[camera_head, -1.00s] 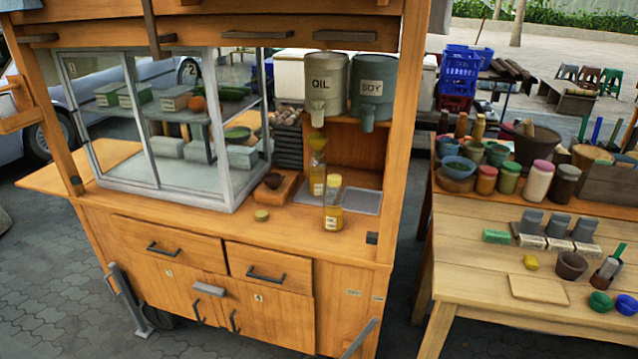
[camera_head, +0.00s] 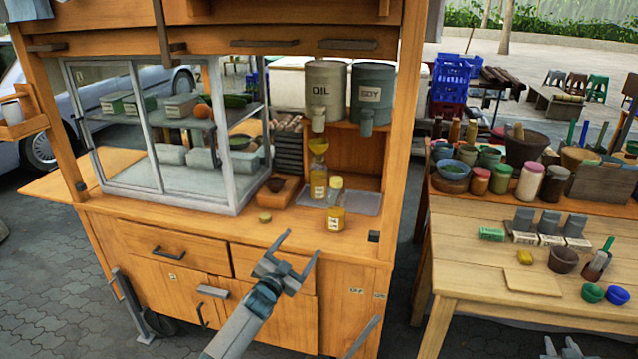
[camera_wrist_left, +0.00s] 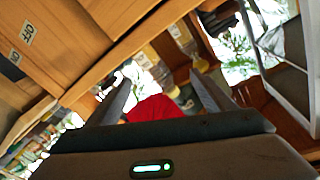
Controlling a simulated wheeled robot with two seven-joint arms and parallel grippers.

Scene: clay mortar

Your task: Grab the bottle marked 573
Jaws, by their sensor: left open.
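Two bottles of yellow liquid stand on the cart counter (camera_head: 225,232). The front bottle (camera_head: 335,208) has a pale yellow cap and a white label. The rear bottle (camera_head: 318,180) stands just behind it to the left, under the OIL dispenser. Their label markings are too small to read, so I cannot tell which is 573. My left gripper (camera_head: 300,249) is open and empty in front of the counter edge, below and left of the front bottle. In the left wrist view its fingers (camera_wrist_left: 158,100) are spread. My right gripper (camera_head: 560,347) shows partly at the bottom right, fingers apart.
The OIL dispenser (camera_head: 327,88) and SOY dispenser (camera_head: 375,95) hang above the bottles. A glass case (camera_head: 160,140) stands left, with a wooden block (camera_head: 281,192) beside it. A small round item (camera_head: 265,218) lies on the counter. A wooden table (camera_head: 460,260) stands right.

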